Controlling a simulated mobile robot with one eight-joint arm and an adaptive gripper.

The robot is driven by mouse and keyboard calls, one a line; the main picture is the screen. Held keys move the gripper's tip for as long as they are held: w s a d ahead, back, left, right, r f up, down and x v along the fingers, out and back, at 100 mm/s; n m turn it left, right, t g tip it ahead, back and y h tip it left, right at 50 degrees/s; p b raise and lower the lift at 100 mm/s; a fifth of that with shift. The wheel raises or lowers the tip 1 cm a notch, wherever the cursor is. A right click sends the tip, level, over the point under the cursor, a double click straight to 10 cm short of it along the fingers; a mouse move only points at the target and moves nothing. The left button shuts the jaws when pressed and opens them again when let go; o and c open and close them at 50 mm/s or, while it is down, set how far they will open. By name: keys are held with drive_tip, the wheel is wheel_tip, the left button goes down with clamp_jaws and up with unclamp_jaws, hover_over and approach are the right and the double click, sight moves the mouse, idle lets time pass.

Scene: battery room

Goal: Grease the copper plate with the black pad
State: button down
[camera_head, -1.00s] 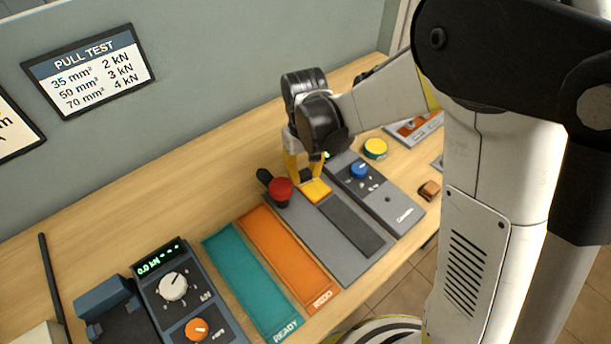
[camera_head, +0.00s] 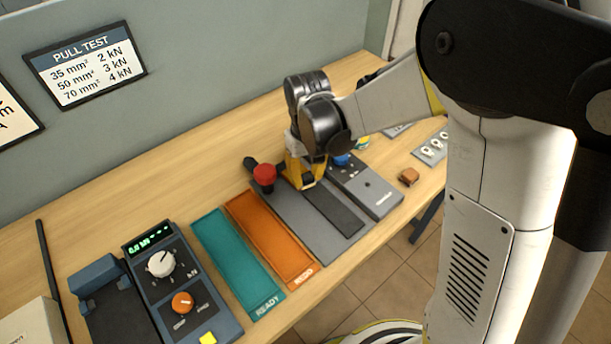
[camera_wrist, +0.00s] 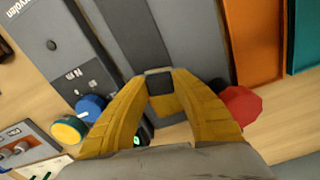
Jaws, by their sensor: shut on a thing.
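My gripper (camera_head: 305,184) is low over the grey unit with the red knob. Its yellow fingers (camera_wrist: 160,80) are shut on a small black block, apparently the black pad (camera_wrist: 160,83), which shows between the fingertips in the wrist view. A yellow square (camera_wrist: 168,104) lies on the unit just beside the fingertips. Whether the pad touches the unit cannot be told. A small copper-brown block (camera_head: 409,176) lies on the bench to the right; no other plate is clearly copper, so I cannot tell whether this is the copper plate.
The grey unit (camera_head: 350,245) has a dark strip (camera_head: 334,212) and a red knob (camera_head: 264,175). A unit with a blue knob (camera_wrist: 90,107) and a yellow-topped round tin (camera_wrist: 68,129) stand close by. Orange (camera_head: 270,238) and teal (camera_head: 237,264) trays lie left of the grey unit.

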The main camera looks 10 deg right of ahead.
wheel_tip(320, 180, up, 3)
drive_tip(key=shift+w+a+f+p, duration=0.1)
drive_tip(key=shift+w+a+p, duration=0.05)
drive_tip(key=shift+p, duration=0.4)
drive_tip(key=shift+r+p, duration=1.7)
drive_tip(key=shift+r, duration=0.7)
